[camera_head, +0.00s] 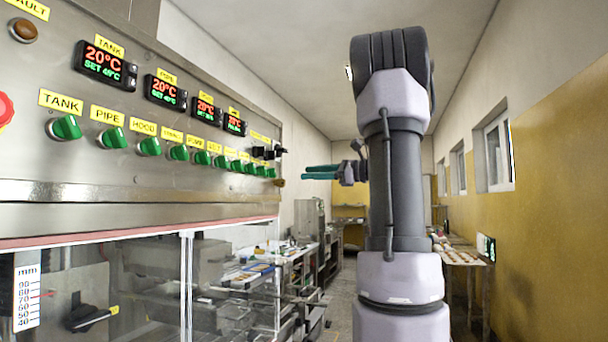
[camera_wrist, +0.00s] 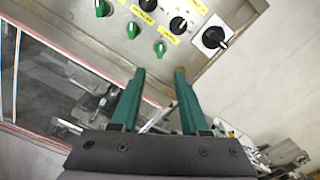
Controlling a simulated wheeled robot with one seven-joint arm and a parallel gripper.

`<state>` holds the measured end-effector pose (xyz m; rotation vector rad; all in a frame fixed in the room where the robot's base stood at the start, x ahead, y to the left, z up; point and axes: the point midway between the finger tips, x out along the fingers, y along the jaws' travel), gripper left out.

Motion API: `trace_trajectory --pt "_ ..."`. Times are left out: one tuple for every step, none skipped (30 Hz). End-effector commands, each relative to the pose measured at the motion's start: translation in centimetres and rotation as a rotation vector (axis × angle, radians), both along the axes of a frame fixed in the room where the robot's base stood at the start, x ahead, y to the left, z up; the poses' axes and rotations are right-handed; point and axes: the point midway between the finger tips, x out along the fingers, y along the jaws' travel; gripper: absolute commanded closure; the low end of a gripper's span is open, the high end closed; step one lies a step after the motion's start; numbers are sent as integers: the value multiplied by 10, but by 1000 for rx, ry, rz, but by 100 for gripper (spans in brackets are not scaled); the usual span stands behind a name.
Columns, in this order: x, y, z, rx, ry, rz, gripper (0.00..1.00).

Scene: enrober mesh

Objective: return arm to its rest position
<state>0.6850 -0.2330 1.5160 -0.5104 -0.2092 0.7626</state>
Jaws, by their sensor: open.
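My gripper (camera_head: 320,172) shows in the head view at the right end of the machine's control panel, with its teal fingers pointing left towards the panel. In the wrist view my gripper (camera_wrist: 160,80) has its two teal fingers apart, with nothing between them. The fingertips lie just below the green knobs and black knobs of the control panel (camera_wrist: 205,50) in that picture. I cannot tell the exact gap to the panel. My arm stands upright in the middle of the head view and hides part of the room behind it.
The control panel (camera_head: 130,155) carries a row of green knobs (camera_head: 112,138) and several lit temperature displays (camera_head: 105,63). Below it is a clear-walled enclosure (camera_head: 140,290). A table with items (camera_head: 460,257) stands at the right wall. The floor between them looks open.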

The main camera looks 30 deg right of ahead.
Motion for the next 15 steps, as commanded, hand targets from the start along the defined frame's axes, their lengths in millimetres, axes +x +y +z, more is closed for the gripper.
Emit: trace_trajectory --pt "0 0 0 0 0 0 55" --pt "0 0 0 0 0 0 55" --pt "0 0 0 0 0 0 55" --pt "0 0 0 0 0 0 55" --pt "0 0 0 0 0 0 55" --pt "0 0 0 0 0 0 55" --pt "0 0 0 0 0 0 55" --pt "0 0 0 0 0 0 55" --pt "0 0 0 0 0 0 55" --pt "0 0 0 0 0 0 55" --pt "0 0 0 0 0 0 55" --pt "0 0 0 0 0 0 55" --pt "0 0 0 -1 -1 0 55" --pt "0 1 0 -3 0 1 55" --pt "-1 4 -1 -9 2 6 55"
